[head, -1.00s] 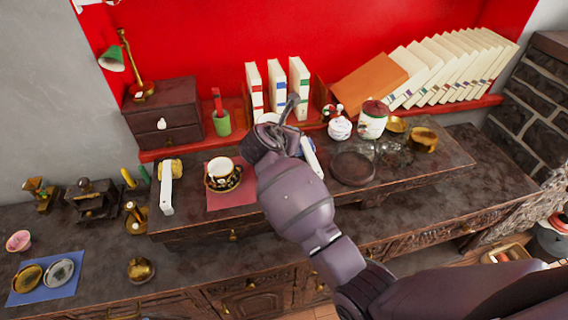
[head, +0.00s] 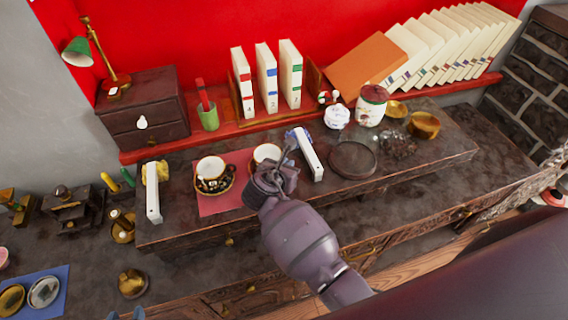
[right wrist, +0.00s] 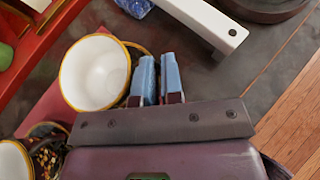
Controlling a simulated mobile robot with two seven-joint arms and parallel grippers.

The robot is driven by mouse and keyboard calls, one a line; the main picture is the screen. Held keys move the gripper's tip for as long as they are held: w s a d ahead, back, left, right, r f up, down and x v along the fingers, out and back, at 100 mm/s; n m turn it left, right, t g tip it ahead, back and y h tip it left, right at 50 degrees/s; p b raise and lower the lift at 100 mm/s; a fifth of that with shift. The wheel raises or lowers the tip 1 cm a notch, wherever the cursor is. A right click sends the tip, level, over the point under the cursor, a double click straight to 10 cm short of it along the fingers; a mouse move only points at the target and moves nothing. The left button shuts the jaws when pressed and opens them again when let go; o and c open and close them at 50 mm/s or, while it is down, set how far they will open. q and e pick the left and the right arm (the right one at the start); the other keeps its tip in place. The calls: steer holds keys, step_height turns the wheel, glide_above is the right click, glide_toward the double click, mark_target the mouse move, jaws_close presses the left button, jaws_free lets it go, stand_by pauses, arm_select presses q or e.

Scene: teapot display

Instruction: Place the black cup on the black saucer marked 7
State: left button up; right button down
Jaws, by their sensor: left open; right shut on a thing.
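My right gripper (head: 274,176) is shut on a cup (head: 267,153) with a white inside and gold rim. In the right wrist view, my right gripper's blue fingertips (right wrist: 157,82) close at the side of the cup (right wrist: 93,72), apparently on its handle. The cup is by the right part of the red cloth (head: 222,202). A dark patterned cup (head: 211,174) stands on a dark gold-edged saucer (head: 222,191) on that cloth.
A white bar (head: 311,157) lies right of the gripper and another white bar (head: 153,192) left of the cloth. A dark round plate (head: 352,160) and jars (head: 371,104) are further right. Books (head: 266,77) stand behind. The shelf's front strip is mostly clear.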

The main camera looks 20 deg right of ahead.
steer(key=shift+s+r, duration=0.1)
steer(key=shift+s, duration=0.05)
steer(key=c, duration=1.3)
jaws_free()
arm_select(q)
steer(key=shift+w+r, duration=0.15)
steer(key=shift+r, duration=0.1)
arm_select(e)
steer(key=shift+o, duration=0.2)
